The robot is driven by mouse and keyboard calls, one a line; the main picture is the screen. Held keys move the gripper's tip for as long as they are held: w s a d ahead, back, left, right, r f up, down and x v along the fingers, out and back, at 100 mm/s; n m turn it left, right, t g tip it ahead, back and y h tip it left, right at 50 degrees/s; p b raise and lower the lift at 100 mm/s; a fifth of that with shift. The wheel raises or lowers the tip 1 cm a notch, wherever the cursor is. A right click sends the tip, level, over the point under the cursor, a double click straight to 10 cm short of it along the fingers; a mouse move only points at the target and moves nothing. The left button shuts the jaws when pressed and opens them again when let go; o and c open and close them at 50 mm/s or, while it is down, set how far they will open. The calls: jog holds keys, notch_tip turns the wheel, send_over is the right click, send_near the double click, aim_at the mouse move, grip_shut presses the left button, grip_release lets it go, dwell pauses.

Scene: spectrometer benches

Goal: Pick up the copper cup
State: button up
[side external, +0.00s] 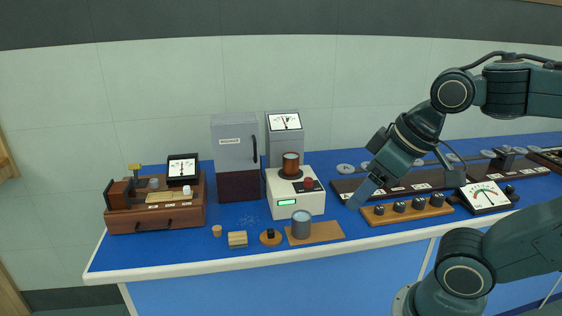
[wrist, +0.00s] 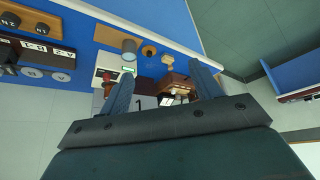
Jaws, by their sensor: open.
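The copper cup (side external: 291,165) stands upright on the dark round plate on top of a white instrument (side external: 290,197) with a green display and a red knob. My gripper (side external: 360,193) is open and empty. It is to the right of the white instrument, clearly apart from the cup, with its fingers angled down and left. In the wrist view both fingers are spread (wrist: 162,72). The white instrument shows by the left finger there, and the cup is too small and covered to make out surely.
A grey metal cup (side external: 301,225) stands on a cork board (side external: 328,231) at the front. A grey cabinet (side external: 236,145) and a tilted dial (side external: 285,122) stand behind. A wooden block with knobs (side external: 408,209) and a meter (side external: 484,196) are below and right of my gripper.

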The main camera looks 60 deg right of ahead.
jog(key=shift+o, duration=0.6)
jog(key=w+d+r+m+g, duration=0.1)
jog(key=w+d+r+m, duration=0.2)
jog(key=w, duration=0.4)
jog(key=w+d+r+m+g, duration=0.1)
jog(key=w+d+r+m, duration=0.1)
jog(key=w+d, duration=0.35)
jog(key=w+d+r+m+g, duration=0.1)
jog(key=w+d+r+m, duration=0.15)
jog(key=w, duration=0.55)
jog(key=w+d+f+m+g, duration=0.1)
jog(key=w+d+f+m, duration=0.3)
jog(key=d, duration=0.4)
jog(key=w+d+f+m+g, duration=0.1)
jog(key=w+d+f+m, duration=0.3)
jog(key=w+d+f, duration=0.2)
jog(key=w+d, duration=0.2)
jog(key=d, duration=0.1)
jog(key=shift+d+g, duration=0.15)
jog(key=shift+g, duration=0.15)
